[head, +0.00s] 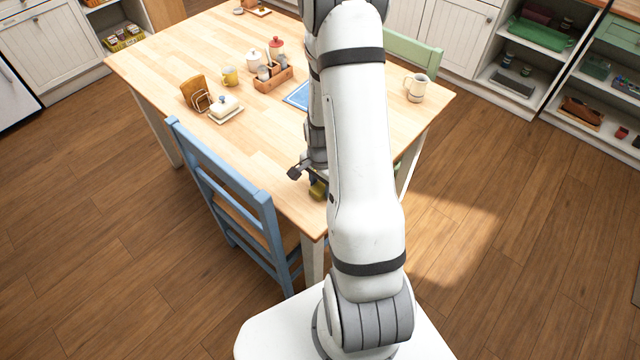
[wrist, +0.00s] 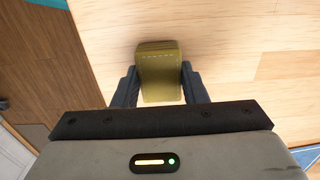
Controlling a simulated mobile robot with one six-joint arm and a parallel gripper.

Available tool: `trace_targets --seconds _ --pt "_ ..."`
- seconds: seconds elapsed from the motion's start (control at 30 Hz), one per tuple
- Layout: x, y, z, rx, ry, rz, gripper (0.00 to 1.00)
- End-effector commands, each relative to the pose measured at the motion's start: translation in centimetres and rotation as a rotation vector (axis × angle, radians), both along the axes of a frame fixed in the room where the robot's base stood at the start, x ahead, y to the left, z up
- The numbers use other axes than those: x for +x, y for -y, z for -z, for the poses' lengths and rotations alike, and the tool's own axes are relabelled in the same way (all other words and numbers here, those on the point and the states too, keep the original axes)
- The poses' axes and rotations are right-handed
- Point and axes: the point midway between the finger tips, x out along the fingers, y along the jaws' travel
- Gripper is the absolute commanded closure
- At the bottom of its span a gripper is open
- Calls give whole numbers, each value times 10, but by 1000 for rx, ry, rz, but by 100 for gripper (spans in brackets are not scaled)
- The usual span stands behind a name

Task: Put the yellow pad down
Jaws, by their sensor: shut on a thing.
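The yellow pad (wrist: 160,75) is a folded, olive-yellow cloth-like piece with a stitched line across it. My gripper (wrist: 158,88) is shut on it, with one dark finger on each side. In the head view the yellow pad (head: 318,189) shows only in part, beside my arm, near the front edge of the wooden table (head: 262,170). In the wrist view the pad is over the table top near its edge. I cannot tell whether it touches the wood.
A blue chair (head: 235,200) stands at the table's front left. A blue mat (head: 297,95) lies behind my arm. A butter dish (head: 226,107), a napkin holder (head: 196,92) and a yellow mug (head: 230,76) stand farther back. A pale mug (head: 416,88) is at right. Front-left table wood is clear.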

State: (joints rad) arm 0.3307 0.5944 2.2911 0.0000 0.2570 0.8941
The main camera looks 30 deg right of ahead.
Motion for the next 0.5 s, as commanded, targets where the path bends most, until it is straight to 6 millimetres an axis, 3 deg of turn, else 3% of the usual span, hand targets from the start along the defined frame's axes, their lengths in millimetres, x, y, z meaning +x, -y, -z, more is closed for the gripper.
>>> trace_targets --seconds 0.3,0.33,0.5 --pt "0 0 5 -1 1 -1 82" --pt "0 0 3 -1 1 -1 59" --pt "0 0 3 -1 1 -1 45"
